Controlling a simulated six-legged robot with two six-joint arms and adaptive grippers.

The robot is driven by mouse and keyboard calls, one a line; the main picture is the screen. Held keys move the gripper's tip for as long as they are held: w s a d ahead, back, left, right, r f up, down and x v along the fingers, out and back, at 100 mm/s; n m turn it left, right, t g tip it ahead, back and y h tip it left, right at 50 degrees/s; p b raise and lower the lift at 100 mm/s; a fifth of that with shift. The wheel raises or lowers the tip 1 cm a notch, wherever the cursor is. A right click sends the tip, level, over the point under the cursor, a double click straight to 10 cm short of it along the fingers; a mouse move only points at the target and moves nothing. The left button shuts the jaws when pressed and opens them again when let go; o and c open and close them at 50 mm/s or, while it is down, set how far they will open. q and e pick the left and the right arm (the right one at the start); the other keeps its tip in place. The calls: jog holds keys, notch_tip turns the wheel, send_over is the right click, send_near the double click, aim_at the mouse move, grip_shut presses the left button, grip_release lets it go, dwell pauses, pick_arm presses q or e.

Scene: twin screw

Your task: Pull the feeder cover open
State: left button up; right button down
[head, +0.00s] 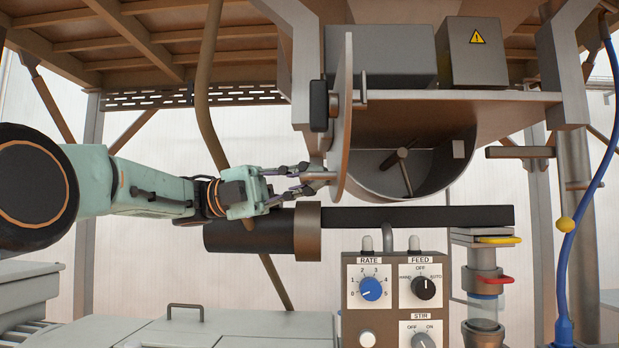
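The feeder cover (343,110) is a round metal plate seen almost edge-on. It stands swung out at the left of the feeder drum (440,178), whose mouth is open and shows a paddle (402,172) inside. A black block (319,106) sits on the cover's left face. My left gripper (309,179) reaches in from the left, at the cover's lower left edge. Its two fingers lie above and below a small metal tab there and appear closed on it; the exact contact is small in view. My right gripper is not in view.
A dark horizontal tube (250,235) runs below the gripper. A control panel (395,295) with RATE, FEED and STIR knobs stands below the drum. A grey box and a warning-labelled box (474,55) sit above. A blue hose (588,190) hangs at right.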

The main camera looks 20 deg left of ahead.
pick_arm(q)
jog(key=o, duration=0.5)
jog(key=shift+w+f, duration=0.15)
jog(key=a+f, duration=0.2)
jog(key=a, duration=0.9)
jog(key=shift+w+a, duration=0.25)
jog(key=shift+a, duration=0.1)
jog(key=shift+a, duration=0.15)
